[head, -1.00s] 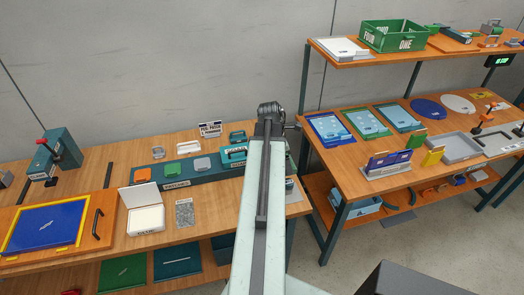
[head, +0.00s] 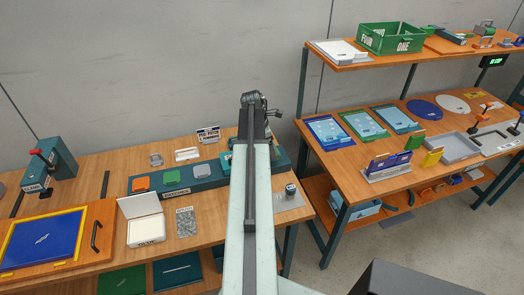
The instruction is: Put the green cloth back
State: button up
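A green cloth-like square (head: 172,177) lies on the long dark teal holder on the left workbench, between an orange square (head: 142,184) and a grey one (head: 201,171). I cannot tell for sure that it is the green cloth. My arm stretches away from me up the middle of the picture, over the right end of the left workbench. My gripper (head: 257,101) is at the arm's dark far end, to the right of the squares. Its fingers are too hidden to show whether they are open or hold anything.
The left workbench (head: 97,170) carries an open white box (head: 146,225), a blue panel (head: 44,239) and a teal press (head: 55,160). The right bench holds trays and a grey bin (head: 456,148), with a green crate (head: 393,38) above. Floor shows between the benches.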

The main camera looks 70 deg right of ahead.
jog(key=shift+w+d+f, duration=0.1)
jog(key=shift+w+d, duration=0.1)
jog(key=shift+d, duration=0.25)
jog(key=shift+w+d+f, duration=0.1)
jog(key=shift+w+d, duration=0.05)
jog(key=shift+d, duration=0.3)
jog(key=shift+a+f+b, duration=0.1)
jog(key=shift+f+b, duration=1.8)
jog(key=shift+b, duration=0.15)
jog(key=o, duration=0.9)
jog(key=shift+r, duration=0.1)
jog(key=shift+r, duration=0.1)
jog(key=p+v, duration=1.2)
